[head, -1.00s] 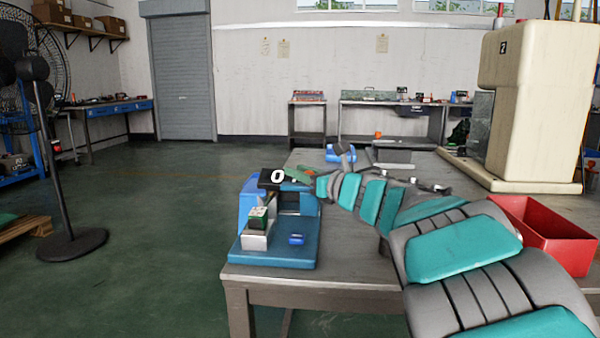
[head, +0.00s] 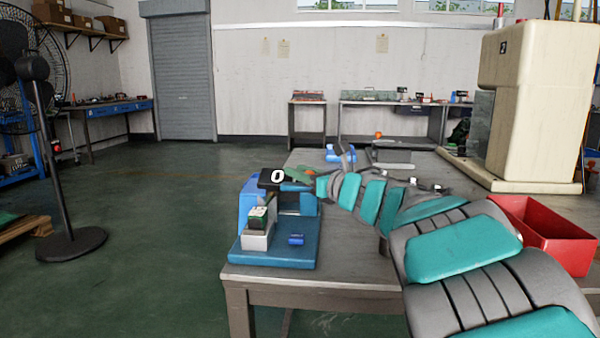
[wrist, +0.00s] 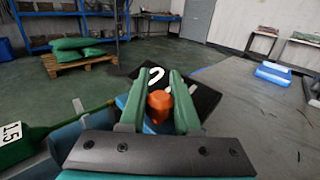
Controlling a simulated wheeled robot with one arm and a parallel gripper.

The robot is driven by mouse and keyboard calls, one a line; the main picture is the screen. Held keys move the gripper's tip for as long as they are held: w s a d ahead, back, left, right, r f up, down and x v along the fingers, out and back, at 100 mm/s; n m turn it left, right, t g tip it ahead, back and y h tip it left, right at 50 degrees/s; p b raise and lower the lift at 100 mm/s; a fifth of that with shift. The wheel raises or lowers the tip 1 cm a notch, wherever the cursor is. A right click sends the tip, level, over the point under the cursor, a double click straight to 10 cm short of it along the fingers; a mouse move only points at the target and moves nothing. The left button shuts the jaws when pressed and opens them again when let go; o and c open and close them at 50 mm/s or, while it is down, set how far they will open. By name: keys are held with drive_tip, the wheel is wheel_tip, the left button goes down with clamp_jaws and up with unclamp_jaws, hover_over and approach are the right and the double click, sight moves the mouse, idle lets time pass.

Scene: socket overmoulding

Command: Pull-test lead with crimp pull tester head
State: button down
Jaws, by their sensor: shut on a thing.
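The blue pull tester (head: 250,198) stands on the near left corner of the bench in the head view. Its black head (head: 272,178) carries a white mark like a "0". The head also shows in the wrist view (wrist: 190,95), with white marks partly hidden by my fingers. My gripper (head: 298,176) reaches in from the right at the head. In the wrist view my gripper (wrist: 158,90) has its green fingers shut on an orange piece (wrist: 159,105), close over the black head. I cannot make out a separate lead.
A green block (wrist: 14,142) marked 1.5 lies left in the wrist view. A small blue block (head: 296,239) sits on the tester base. A red bin (head: 545,235) and a large cream machine (head: 535,100) are right. A blue item (head: 340,156) lies further back.

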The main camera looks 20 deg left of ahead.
drive_tip(key=shift+s+a+b, duration=0.2)
drive_tip(key=shift+a+b, duration=0.55)
drive_tip(key=shift+b, duration=0.15)
drive_tip(key=shift+s+a+b, duration=0.15)
drive_tip(key=shift+a+b, duration=0.6)
drive_tip(key=shift+b, duration=0.2)
drive_tip(key=shift+s+a+b, duration=0.2)
drive_tip(key=shift+a+b, duration=0.55)
drive_tip(key=shift+b, duration=0.15)
drive_tip(key=shift+f, duration=0.15)
drive_tip(key=c, duration=0.6)
unclamp_jaws()
drive_tip(key=shift+a, duration=0.1)
drive_tip(key=shift+s, duration=0.1)
drive_tip(key=shift+b+v, duration=0.35)
drive_tip(key=shift+v, duration=3.6)
